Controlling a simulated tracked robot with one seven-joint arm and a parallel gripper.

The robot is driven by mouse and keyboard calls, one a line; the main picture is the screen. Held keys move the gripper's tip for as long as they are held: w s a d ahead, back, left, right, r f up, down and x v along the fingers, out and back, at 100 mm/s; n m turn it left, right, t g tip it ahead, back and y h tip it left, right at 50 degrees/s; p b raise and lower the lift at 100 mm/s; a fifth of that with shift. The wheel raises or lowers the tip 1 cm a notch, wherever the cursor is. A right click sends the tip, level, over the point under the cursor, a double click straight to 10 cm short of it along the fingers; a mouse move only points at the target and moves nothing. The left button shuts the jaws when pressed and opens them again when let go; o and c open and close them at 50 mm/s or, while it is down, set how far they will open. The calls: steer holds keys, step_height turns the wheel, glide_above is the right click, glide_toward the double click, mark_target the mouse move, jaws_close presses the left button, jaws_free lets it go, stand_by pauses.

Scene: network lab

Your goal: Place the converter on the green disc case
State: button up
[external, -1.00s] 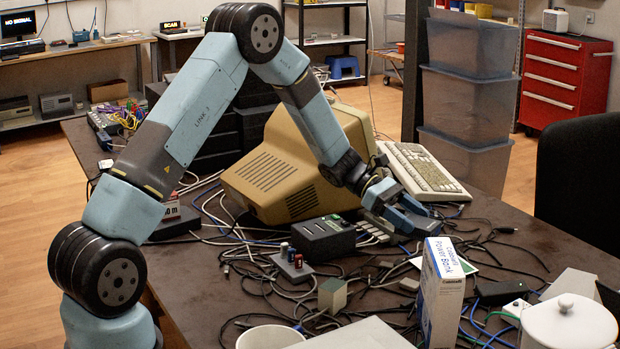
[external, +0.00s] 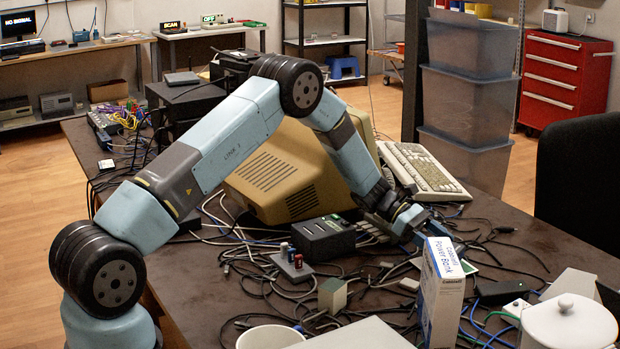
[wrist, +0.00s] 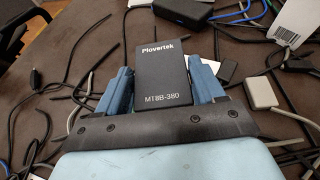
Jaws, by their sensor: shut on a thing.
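In the wrist view, a flat dark box marked "Plovertek MT8B-380" (wrist: 162,76), which I take to be the converter, sits between the two blue fingers of my gripper (wrist: 160,88). My gripper is shut on it. In the external view my gripper (external: 428,232) is low over the table, just behind the white and blue power bank box; the held box is hard to make out there. A flat white and green thing (external: 467,267) lies partly hidden behind the power bank box; I cannot tell whether it is the green disc case.
The power bank box (external: 441,295) stands upright near my gripper. A black adapter (external: 502,291), a small pale box (external: 408,284) and many loose cables lie around. The beige monitor (external: 280,170) and keyboard (external: 422,172) are behind. Dark table (external: 530,240) shows bare at the right.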

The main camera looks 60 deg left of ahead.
steer(key=shift+f, duration=0.9)
steer(key=o, duration=1.2)
steer(key=shift+f, duration=0.1)
